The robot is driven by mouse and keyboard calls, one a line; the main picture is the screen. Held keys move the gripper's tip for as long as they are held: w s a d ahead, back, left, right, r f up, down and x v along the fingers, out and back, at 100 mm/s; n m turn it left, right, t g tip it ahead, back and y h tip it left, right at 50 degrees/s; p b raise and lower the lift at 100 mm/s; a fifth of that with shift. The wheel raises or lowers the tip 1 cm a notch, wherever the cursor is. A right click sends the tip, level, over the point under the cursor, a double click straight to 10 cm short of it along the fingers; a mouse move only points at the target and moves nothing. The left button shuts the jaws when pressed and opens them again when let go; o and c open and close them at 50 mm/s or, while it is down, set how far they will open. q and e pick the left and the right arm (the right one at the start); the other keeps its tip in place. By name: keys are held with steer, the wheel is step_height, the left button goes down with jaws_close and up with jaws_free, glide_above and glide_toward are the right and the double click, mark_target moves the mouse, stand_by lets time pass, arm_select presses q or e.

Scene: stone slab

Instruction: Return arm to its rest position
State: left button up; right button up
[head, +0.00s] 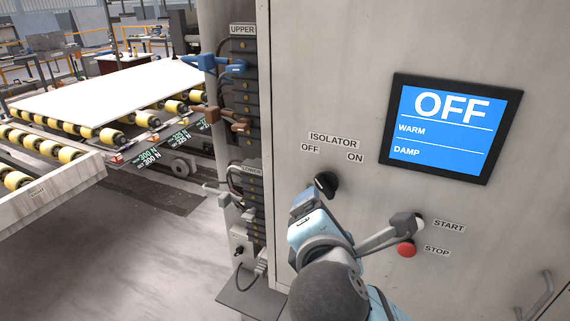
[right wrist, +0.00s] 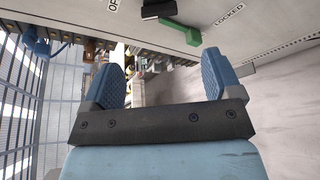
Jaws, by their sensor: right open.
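My right arm comes in from the bottom of the head view, light blue and grey. Its gripper (head: 304,203) is in front of the cabinet, just below and left of the black isolator knob (head: 327,185). In the right wrist view, two blue fingers stand wide apart with nothing between them (right wrist: 165,75). The black knob (right wrist: 159,9) and a green piece (right wrist: 183,32) lie beyond the fingertips, apart from them. Which way the knob points is hard to tell. My left gripper does not show.
The grey cabinet (head: 310,60) carries a screen (head: 444,125) reading OFF, WARM, DAMP. A red STOP button (head: 406,250) and a pale START button (head: 419,222) sit close to my arm. Connector strips with a blue handle (head: 222,65) and a roller conveyor with a white slab (head: 110,90) stand left.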

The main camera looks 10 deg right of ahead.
step_height(320, 180, down, 22)
steer(key=w+f+m+g+y, duration=0.1)
steer(key=w+m+g+y, duration=0.15)
steer(key=m+y, duration=0.35)
steer(key=s+d+f+m, duration=0.3)
steer(key=s+f+m, duration=0.3)
steer(key=f, duration=0.4)
steer(key=s+d+f+m+y, duration=0.1)
steer(key=s+d+f+m, duration=0.3)
steer(key=s+f+m, duration=0.3)
step_height(320, 180, down, 4)
steer(key=shift+s+d+r+m+g, duration=0.3)
steer(key=shift+s+g, duration=0.15)
steer(key=shift+s, duration=0.65)
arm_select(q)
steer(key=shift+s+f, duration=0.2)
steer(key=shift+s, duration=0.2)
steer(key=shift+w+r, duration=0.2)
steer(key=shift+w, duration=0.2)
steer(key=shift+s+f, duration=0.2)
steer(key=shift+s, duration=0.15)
